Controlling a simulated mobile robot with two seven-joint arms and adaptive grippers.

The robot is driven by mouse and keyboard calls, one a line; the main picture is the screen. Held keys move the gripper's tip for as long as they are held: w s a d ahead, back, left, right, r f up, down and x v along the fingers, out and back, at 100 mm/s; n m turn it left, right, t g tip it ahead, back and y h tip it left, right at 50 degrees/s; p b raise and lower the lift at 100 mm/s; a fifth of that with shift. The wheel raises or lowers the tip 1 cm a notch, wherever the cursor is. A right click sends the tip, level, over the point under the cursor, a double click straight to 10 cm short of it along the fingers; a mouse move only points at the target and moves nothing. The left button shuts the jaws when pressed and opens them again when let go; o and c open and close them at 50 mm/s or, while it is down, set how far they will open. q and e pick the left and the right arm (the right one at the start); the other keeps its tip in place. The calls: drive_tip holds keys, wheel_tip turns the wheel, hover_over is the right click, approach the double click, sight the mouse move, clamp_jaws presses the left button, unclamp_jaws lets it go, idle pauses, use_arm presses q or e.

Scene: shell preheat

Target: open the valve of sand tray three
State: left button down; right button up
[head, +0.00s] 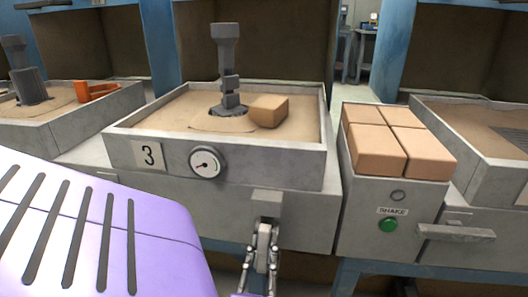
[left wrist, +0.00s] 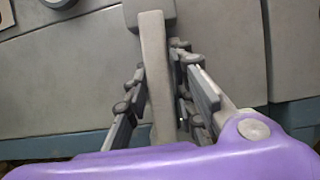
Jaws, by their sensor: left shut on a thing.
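Sand tray three (head: 118,157) is a grey metal tray with a "3" plate (head: 149,155) and a round dial gauge (head: 205,163) on its front. Its valve lever (head: 266,197) is a grey bar on the lower front panel, mostly covered by my gripper in the head view. In the left wrist view the lever (left wrist: 155,75) runs lengthwise from its block between my fingers. My left gripper (head: 262,250) is shut on the lever, with the fingers (left wrist: 155,97) on both sides of it. My right gripper is not in view.
In the tray, a grey casting pattern (head: 228,70) stands in sand beside a tan block (head: 268,110). To the right are several tan blocks (head: 405,145) on a box with a green SHAKE button (head: 388,225). Another grey lever (head: 455,233) sticks out at the right.

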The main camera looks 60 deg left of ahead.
sight(264, 227)
use_arm(q)
drive_tip(key=c, duration=1.6)
unclamp_jaws()
wheel_tip(264, 227, up, 10)
drive_tip(key=shift+r, duration=0.1)
